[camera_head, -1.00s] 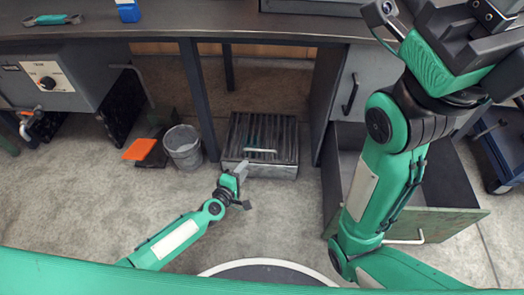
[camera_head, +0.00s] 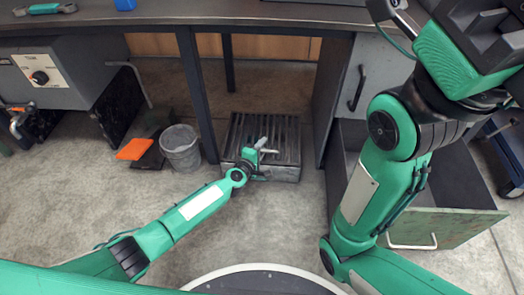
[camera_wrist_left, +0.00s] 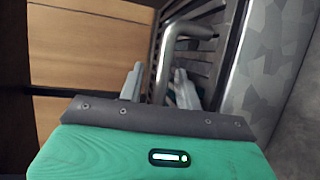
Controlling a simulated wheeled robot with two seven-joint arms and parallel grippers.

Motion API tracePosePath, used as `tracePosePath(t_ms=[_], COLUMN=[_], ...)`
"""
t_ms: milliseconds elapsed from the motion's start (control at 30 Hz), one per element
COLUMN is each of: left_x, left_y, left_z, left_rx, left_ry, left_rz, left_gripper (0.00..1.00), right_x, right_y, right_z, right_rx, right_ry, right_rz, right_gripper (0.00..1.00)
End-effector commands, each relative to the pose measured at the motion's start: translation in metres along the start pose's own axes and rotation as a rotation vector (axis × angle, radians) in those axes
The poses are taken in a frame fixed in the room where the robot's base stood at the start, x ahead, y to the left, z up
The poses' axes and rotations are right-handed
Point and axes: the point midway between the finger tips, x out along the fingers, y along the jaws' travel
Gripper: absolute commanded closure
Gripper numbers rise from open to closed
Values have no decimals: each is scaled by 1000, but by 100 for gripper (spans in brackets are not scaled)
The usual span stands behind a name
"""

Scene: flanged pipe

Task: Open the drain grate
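The drain grate (camera_head: 289,135) is a dark slatted cover on a low grey box on the floor, under the bench. It lies flat and closed. My left gripper (camera_head: 264,146) is at its front edge, over the metal bar handle. In the left wrist view the handle (camera_wrist_left: 172,48) is a bent round bar that passes between the two fingertips (camera_wrist_left: 158,85). The fingers are apart, with a gap beside the bar. The grate's slats (camera_wrist_left: 205,45) show behind it. My right arm fills the right of the head view; its fingers are out of the picture.
A grey bucket (camera_head: 181,148) and an orange piece (camera_head: 135,149) lie left of the grate. A bench leg (camera_head: 197,95) stands close on its left, a cabinet (camera_head: 364,85) on its right. An open drawer (camera_head: 440,222) juts out at right. The floor in front is clear.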

Motion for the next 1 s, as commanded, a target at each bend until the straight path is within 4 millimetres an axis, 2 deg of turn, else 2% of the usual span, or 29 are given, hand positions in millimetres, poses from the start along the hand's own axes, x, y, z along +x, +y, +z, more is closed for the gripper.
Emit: tracePosePath(t_ms=[333,367,500,533,767,1000], left_x=[4,4,3,3,3,4], left_y=[0,0,0,0,1,9], left_z=[0,0,0,0,0,-1], left_rx=[0,0,0,0,0,-5], left_ry=[0,0,0,0,0,3], left_rz=[0,0,0,0,-1,-14], left_gripper=[66,70,97,100,100,100], right_x=[2,2,2,2,2,12], right_y=[-2,-2,-1,-1,-1,1], right_z=[-2,-2,-2,-2,-1,4], right_rx=[2,2,2,2,2,2], right_ry=[11,11,8,8,5,3], right_rz=[-5,-5,-3,-3,-1,2], right_gripper=[64,64,64,64,64,64])
